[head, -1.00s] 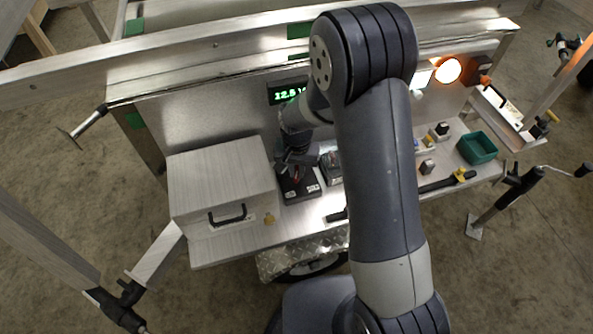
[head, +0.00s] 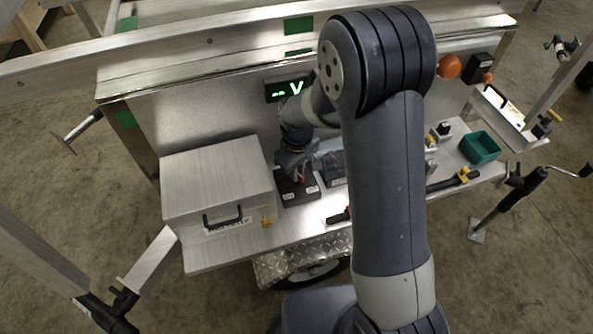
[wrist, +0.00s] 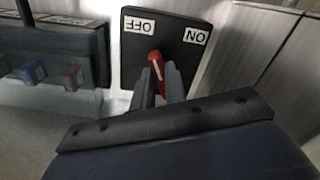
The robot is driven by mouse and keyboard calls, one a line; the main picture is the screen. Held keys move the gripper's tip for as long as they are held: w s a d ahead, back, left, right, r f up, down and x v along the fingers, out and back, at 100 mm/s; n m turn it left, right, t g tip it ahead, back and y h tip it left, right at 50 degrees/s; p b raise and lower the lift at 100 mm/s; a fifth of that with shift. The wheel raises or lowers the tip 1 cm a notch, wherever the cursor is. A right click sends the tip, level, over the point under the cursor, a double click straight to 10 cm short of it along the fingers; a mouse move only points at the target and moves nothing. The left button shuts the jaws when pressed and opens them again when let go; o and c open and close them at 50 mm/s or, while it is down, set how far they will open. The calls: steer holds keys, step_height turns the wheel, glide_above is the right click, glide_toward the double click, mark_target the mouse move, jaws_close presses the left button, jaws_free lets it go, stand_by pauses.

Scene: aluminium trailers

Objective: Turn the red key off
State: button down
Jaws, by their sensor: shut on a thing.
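The red key (wrist: 155,66) sits on a black switch box (wrist: 138,38) with white labels reading OFF and ON. In the wrist view, which shows the labels upside down, the key is tilted slightly, its far end towards the OFF label. My gripper (wrist: 162,82) is shut on the key, one finger on each side of it. In the head view my gripper (head: 298,177) is over the black box (head: 297,190) on the trailer shelf, hiding most of the key. The voltage display (head: 288,89) above shows dashes and a V.
An aluminium box (head: 215,185) with a black handle stands left of the switch box. Another dark unit (head: 333,168) stands close on the right. A green bin (head: 479,148) and a yellow-black lever (head: 463,175) are farther right.

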steer(key=shift+n, duration=1.7)
steer(key=shift+w+b, duration=0.1)
steer(key=shift+b, duration=0.2)
steer(key=c, duration=1.4)
jaws_free()
steer(key=shift+c, duration=0.2)
steer(key=shift+r, duration=0.1)
step_height(320, 180, up, 11)
steer(key=shift+d+f, duration=0.1)
steer(key=shift+f, duration=0.1)
